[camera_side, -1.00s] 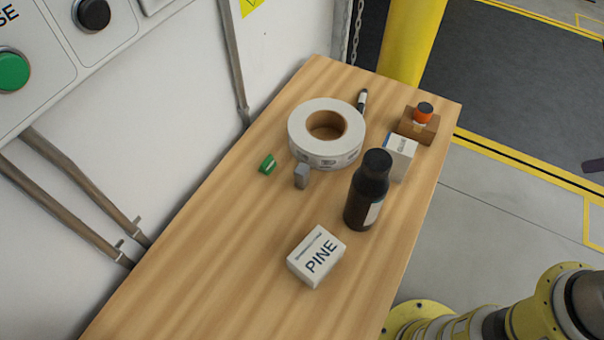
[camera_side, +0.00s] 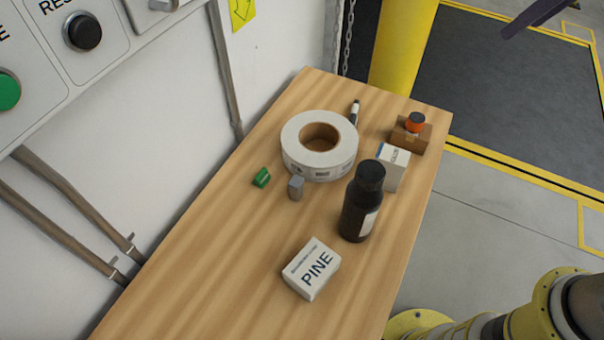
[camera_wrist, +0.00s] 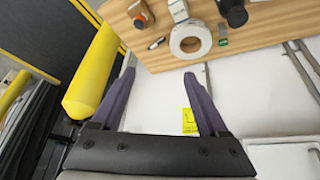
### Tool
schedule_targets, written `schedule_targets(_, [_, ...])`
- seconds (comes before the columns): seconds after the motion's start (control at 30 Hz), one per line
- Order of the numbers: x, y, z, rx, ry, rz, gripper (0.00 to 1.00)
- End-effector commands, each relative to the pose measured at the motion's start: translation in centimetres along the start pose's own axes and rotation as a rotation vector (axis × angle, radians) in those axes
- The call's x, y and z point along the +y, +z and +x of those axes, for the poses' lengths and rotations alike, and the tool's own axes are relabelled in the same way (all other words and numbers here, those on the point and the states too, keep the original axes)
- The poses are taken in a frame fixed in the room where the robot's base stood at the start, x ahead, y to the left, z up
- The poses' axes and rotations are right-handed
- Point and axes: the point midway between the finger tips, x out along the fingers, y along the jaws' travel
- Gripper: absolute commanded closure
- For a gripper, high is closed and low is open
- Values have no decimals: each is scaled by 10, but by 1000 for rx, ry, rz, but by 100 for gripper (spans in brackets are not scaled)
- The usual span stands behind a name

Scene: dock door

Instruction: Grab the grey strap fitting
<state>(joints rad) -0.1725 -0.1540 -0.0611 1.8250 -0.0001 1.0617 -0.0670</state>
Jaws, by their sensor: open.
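The grey strap fitting (camera_side: 296,188) is a small grey block standing on the wooden bench, just in front of the tape roll and right of a small green piece. In the wrist view the fitting (camera_wrist: 223,29) is a tiny grey shape near the top, beside the green piece. My gripper (camera_wrist: 160,73) has its two purple fingers spread wide with nothing between them. It is well away from the fitting. In the side view only a purple finger part (camera_side: 537,16) shows at the top right edge.
A marker (camera_side: 354,112) and brown box (camera_side: 410,135) lie farther back. A yellow post (camera_side: 402,45) stands behind the bench (camera_side: 215,265).

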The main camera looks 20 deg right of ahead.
Motion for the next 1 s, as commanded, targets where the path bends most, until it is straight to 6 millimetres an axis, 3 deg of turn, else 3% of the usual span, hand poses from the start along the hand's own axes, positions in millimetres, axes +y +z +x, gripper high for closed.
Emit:
schedule_targets(0.03, [-8,-19,14,-20,-13,-27,22])
schedule_targets(0.2, [-40,-69,58,-74,-48,-106,22])
schedule_targets(0.4, [-91,-107,127,-147,-86,-201,22])
schedule_targets(0.5, [-121,-117,166,-187,-103,-250,22])
schedule_targets(0.63, [-164,-117,221,-246,-123,-316,22])
schedule_targets(0.77, [-208,-103,277,-308,-138,-380,22])
schedule_targets(0.9, [-244,-75,326,-376,-147,-439,22])
schedule_targets(1.0, [-260,-52,350,-424,-147,-470,22])
